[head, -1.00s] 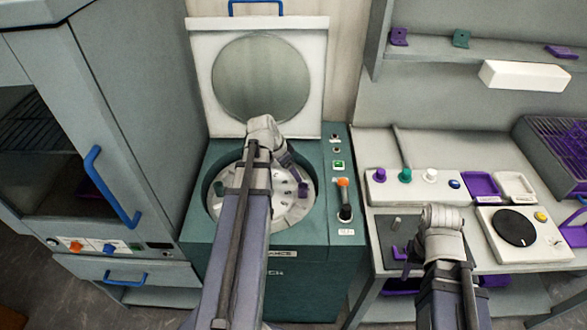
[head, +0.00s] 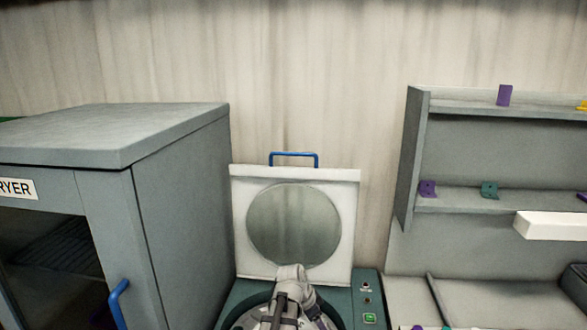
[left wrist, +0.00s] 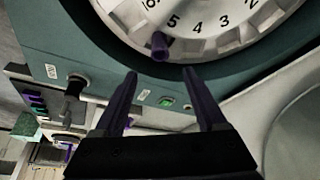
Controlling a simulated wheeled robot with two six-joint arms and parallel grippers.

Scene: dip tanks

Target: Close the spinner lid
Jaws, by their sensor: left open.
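The spinner lid (head: 345,215) stands upright and open at the back of the green spinner (head: 245,292). It is a white square panel with a round grey window and a blue handle (head: 294,154) on its top edge. My left arm reaches over the spinner in the head view, and its fingertips are out of frame or hidden there. In the left wrist view my left gripper (left wrist: 160,85) is open and empty above the spinner's rim. The numbered white rotor (left wrist: 205,35) with a purple piece (left wrist: 159,46) lies beyond the fingers. My right gripper is not in view.
A grey dryer (head: 185,210) with a blue door handle (head: 118,303) stands close on the left. A shelf (head: 470,205) with small purple and teal pieces and a white box (head: 552,225) is on the right. The wall behind the lid is bare.

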